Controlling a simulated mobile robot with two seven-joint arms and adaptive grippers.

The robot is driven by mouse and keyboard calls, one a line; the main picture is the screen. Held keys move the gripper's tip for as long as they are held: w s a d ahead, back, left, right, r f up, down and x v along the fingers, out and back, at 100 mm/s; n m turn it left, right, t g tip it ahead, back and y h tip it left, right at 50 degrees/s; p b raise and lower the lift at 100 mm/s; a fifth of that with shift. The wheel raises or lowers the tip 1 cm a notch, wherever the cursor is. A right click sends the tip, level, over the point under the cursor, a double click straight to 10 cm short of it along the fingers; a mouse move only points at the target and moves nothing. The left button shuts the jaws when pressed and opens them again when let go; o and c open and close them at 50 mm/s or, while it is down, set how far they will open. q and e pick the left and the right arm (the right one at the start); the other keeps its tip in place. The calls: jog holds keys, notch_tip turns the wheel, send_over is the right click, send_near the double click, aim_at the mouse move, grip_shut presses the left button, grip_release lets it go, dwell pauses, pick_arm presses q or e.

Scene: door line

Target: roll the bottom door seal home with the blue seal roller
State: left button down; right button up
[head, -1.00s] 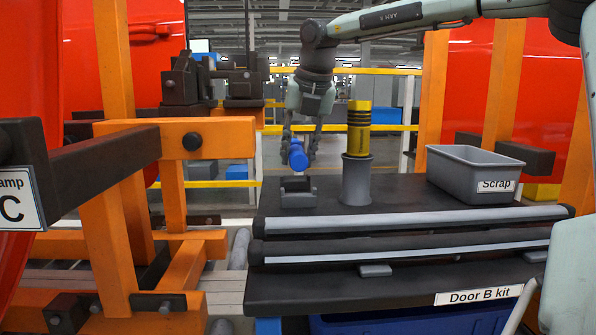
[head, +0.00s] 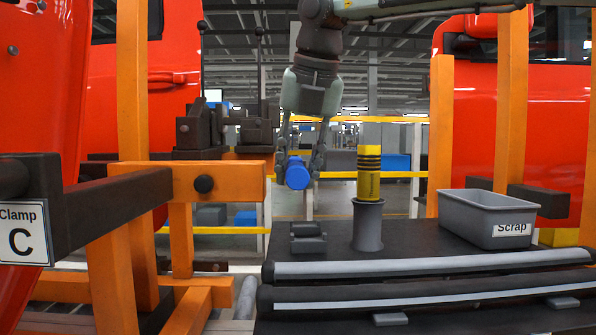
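My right gripper (head: 301,166) hangs down from the arm at the top centre. Its fingers are closed around the blue seal roller (head: 297,174), which is held in the air beyond a dark cradle (head: 307,237) on the cart. My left gripper is not in view. A red door (head: 42,110) fills the left edge. I cannot make out the bottom door seal on it. Two long dark strips with pale faces, an upper one (head: 400,264) and a lower one (head: 430,293), lie along the cart's front; I cannot tell whether either is a seal.
An orange frame (head: 130,180) with a dark clamp bar (head: 115,205) and a "Clamp C" sign (head: 22,228) stands at left. On the cart top (head: 410,238) are a yellow-and-black cylinder (head: 369,176) in a grey holder (head: 368,226) and a grey Scrap bin (head: 500,222).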

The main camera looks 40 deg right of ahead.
aim_at(295, 163)
grip_shut()
jog(key=shift+r+p, duration=1.1)
jog(key=shift+r, duration=1)
jog(key=shift+s+f, duration=0.1)
jog(key=shift+s, duration=0.1)
jog(key=s+b, duration=0.6)
jog(key=s, duration=1.5)
jog(key=shift+s, duration=0.3)
